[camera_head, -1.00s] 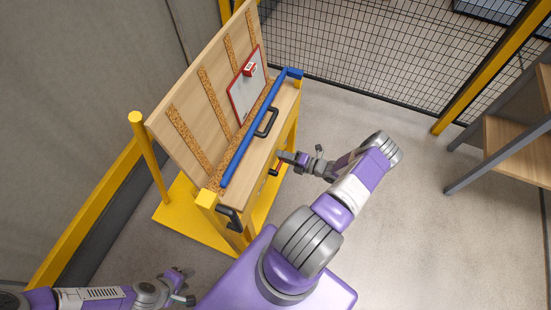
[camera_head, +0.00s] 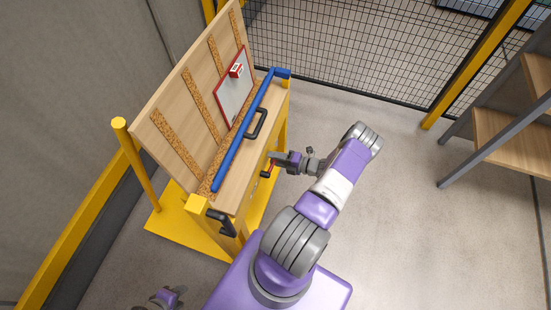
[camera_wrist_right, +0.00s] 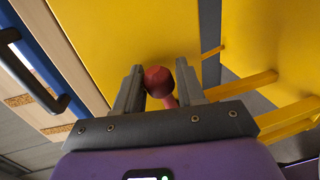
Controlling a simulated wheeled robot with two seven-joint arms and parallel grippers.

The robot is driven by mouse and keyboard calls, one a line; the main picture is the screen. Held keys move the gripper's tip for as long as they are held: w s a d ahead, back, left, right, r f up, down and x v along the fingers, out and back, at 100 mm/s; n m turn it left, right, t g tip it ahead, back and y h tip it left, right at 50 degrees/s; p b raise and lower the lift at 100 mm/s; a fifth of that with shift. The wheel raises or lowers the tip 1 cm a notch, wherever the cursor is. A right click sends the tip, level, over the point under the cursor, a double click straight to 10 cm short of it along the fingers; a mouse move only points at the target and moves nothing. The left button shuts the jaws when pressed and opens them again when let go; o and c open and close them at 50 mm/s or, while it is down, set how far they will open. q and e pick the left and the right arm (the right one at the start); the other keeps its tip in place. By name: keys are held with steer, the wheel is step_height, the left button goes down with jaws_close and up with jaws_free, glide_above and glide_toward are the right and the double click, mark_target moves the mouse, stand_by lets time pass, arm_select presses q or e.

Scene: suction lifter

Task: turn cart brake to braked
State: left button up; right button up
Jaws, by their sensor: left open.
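The cart (camera_head: 240,186) is a yellow frame with a wooden top and a tilted wooden panel. Its red brake handle (camera_head: 266,169) is on the side facing my right arm. My right gripper (camera_head: 273,160) is at this handle. In the right wrist view, the handle's round red knob (camera_wrist_right: 158,80) sits between the two fingers of my right gripper (camera_wrist_right: 160,72). The left finger looks very close to it; whether the fingers press on it, I cannot tell. My left gripper (camera_head: 176,294) is partly in view at the bottom edge, open and away from the cart.
A blue bar (camera_head: 243,137) and black handles (camera_head: 256,124) are along the cart top. A red-edged board (camera_head: 232,95) leans on the panel. A mesh fence (camera_head: 350,50) stands behind and a wooden shelf (camera_head: 505,135) at right. The floor between is clear.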

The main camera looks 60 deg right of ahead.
steer(key=v, duration=0.7)
steer(key=shift+s+p, duration=0.3)
steer(key=shift+p, duration=0.1)
steer(key=shift+r, duration=0.1)
